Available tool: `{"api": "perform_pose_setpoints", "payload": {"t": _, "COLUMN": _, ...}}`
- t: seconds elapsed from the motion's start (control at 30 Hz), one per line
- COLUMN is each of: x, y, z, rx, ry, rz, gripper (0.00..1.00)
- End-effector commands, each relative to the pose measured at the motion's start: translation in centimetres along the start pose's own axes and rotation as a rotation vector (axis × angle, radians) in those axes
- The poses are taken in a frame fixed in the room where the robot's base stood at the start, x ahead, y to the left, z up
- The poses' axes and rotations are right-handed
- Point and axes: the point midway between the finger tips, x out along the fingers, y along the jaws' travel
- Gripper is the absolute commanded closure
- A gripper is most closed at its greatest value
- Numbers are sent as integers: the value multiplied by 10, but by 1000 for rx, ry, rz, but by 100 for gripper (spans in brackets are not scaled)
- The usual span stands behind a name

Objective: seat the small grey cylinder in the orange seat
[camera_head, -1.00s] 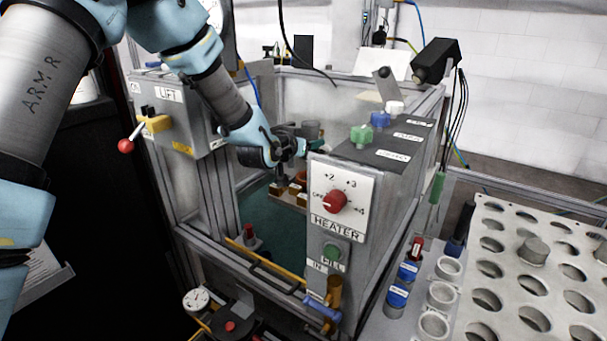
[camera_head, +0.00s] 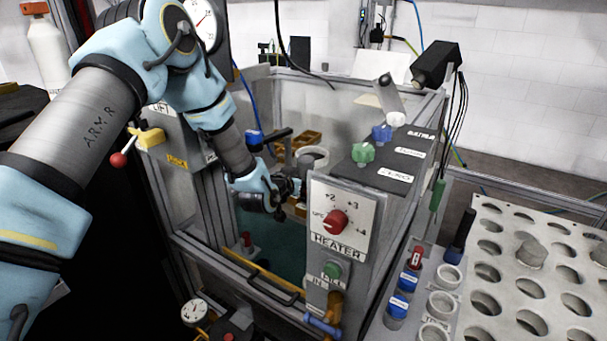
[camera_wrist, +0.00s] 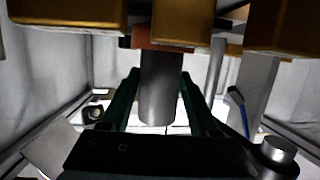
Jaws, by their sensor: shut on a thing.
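The small grey cylinder (camera_wrist: 160,100) stands between the two dark green fingers of my gripper (camera_wrist: 160,74) in the wrist view, and the gripper is shut on it. The orange seat (camera_wrist: 142,43) shows at the cylinder's far end, partly covered by a yellow block. The cylinder's end overlaps the orange piece in the picture; I cannot tell whether it is inside, touching or just in front. In the head view my gripper (camera_head: 290,188) is low inside the framed tank, its fingertips partly behind the heater panel. The cylinder and the seat are not clear there.
Yellow blocks (camera_wrist: 68,14) hang close across the top of the wrist view. The heater panel (camera_head: 340,215) stands right of my gripper. A yellow-marked rail (camera_head: 262,277) and the tank frame close off the front. A perforated rack (camera_head: 505,298) stands at the right.

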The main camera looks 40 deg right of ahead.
Motion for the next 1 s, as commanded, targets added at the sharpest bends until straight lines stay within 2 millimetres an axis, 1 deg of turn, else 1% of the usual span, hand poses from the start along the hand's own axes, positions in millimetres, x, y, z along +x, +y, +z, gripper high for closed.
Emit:
{"api": "perform_pose_setpoints", "payload": {"t": 0.43, "x": 2, "y": 0, "z": 6, "rx": 0, "ry": 3, "rz": 0, "gripper": 100}}
{"api": "perform_pose_setpoints", "payload": {"t": 0.47, "x": 2, "y": 0, "z": 6, "rx": 0, "ry": 0, "rz": 0, "gripper": 35}}
{"api": "perform_pose_setpoints", "payload": {"t": 0.7, "x": 2, "y": 0, "z": 6, "rx": 0, "ry": 0, "rz": 0, "gripper": 8}}
{"api": "perform_pose_setpoints", "payload": {"t": 1.0, "x": 1, "y": 0, "z": 3, "rx": 0, "ry": 0, "rz": 0, "gripper": 8}}
